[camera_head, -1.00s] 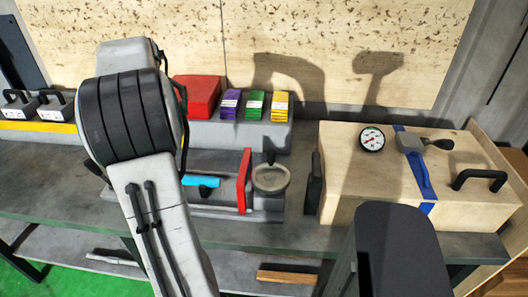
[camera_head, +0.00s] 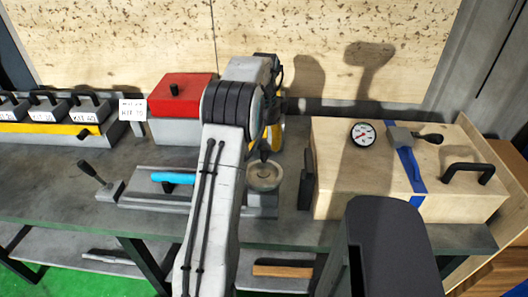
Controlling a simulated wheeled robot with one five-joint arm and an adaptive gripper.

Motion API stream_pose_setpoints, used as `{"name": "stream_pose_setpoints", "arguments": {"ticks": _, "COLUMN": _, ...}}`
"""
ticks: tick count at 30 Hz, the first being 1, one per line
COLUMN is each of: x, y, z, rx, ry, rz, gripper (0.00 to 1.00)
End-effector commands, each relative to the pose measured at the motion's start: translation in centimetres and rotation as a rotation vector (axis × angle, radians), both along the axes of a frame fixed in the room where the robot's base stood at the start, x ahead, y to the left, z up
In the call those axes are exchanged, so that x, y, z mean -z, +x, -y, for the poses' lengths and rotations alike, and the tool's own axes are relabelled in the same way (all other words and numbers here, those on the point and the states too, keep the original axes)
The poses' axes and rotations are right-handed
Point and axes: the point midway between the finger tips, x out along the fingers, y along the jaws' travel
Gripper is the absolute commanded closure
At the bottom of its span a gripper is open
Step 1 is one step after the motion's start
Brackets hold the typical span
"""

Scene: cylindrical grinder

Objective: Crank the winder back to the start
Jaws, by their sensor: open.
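The winder looks to be the pale round handwheel (camera_head: 263,178) on the front of the grey grinder (camera_head: 150,196), with a dark knob standing at its far rim. My gripper (camera_head: 267,147) is open, pointing down from the end of my arm just above and behind the wheel. My arm covers much of it, and its fingertips are hard to make out. I cannot tell whether it touches the knob. A cyan cylinder (camera_head: 172,178) lies on the grinder, partly behind my arm.
Grey handled blocks (camera_head: 45,108) stand at left. A wooden box (camera_head: 335,180) with a gauge (camera_head: 362,133) and black handle (camera_head: 468,173) stands close right of the wheel.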

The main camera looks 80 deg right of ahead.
Motion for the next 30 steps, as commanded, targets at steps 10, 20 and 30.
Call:
{"name": "stream_pose_setpoints", "arguments": {"ticks": 10, "x": 3.4, "y": 0.1, "z": -0.1, "rx": -0.003, "ry": 0.002, "rz": 0.0, "gripper": 0.52}}
{"name": "stream_pose_setpoints", "arguments": {"ticks": 20, "x": 3.8, "y": 0.1, "z": 0.0, "rx": -0.003, "ry": -0.001, "rz": 0.0, "gripper": 0.52}}
{"name": "stream_pose_setpoints", "arguments": {"ticks": 30, "x": 3.8, "y": 0.1, "z": 0.0, "rx": -0.003, "ry": 0.0, "rz": 0.0, "gripper": 0.7}}
